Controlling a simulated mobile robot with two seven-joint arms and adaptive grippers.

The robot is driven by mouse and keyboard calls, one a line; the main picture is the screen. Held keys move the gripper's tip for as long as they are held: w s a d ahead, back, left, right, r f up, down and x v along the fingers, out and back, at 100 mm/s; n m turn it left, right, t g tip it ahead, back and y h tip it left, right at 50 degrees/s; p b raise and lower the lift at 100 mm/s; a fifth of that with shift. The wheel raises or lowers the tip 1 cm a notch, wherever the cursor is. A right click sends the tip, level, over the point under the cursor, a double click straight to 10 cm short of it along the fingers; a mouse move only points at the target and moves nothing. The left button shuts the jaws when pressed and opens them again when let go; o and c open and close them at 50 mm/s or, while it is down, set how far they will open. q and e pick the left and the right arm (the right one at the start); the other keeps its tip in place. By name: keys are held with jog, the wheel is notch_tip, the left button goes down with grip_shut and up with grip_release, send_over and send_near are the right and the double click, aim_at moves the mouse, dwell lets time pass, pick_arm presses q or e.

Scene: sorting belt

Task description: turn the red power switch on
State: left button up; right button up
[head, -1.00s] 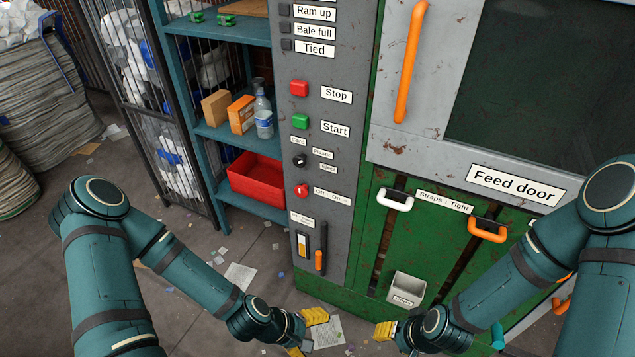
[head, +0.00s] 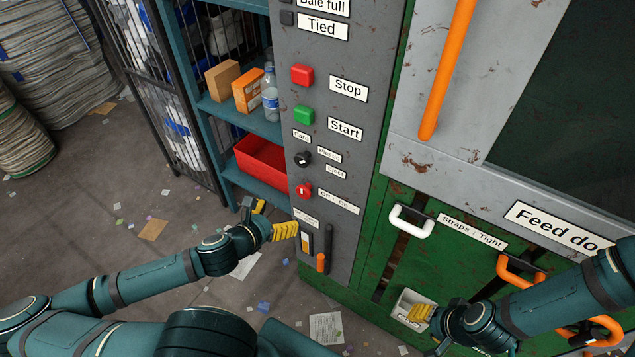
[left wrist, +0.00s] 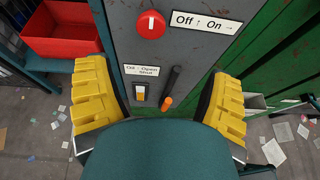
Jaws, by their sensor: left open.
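The red power switch (head: 304,191) is a round red knob on the grey control panel, beside a label reading Off with an up arrow and On with a right arrow. In the left wrist view the knob (left wrist: 150,23) shows its white mark pointing up, toward Off. My left gripper (head: 276,219) is open and empty, below and left of the knob in the head view. In the left wrist view its yellow fingers (left wrist: 160,88) stand wide apart, with the knob beyond and above them, not touched. My right gripper (head: 425,321) is by the green door's grey tray, its opening unclear.
Above are a black selector (head: 302,159), a green Start button (head: 303,115) and a red Stop button (head: 302,75). A red bin (head: 262,160) sits on the left shelf.

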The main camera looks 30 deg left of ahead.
aim_at(302, 194)
pick_arm(q)
jog(key=shift+n, duration=0.3)
jog(key=b+x, duration=0.2)
jog(key=x, duration=0.2)
jog(key=a+b+x, duration=0.1)
jog(key=b+x, duration=0.1)
jog(key=x, duration=0.3)
jog(key=b+x, duration=0.2)
jog(key=x, duration=0.2)
jog(key=shift+w+a+b, duration=0.25)
jog(key=shift+w+b, duration=0.1)
jog(key=shift+w, duration=0.1)
jog(key=c, duration=1.2)
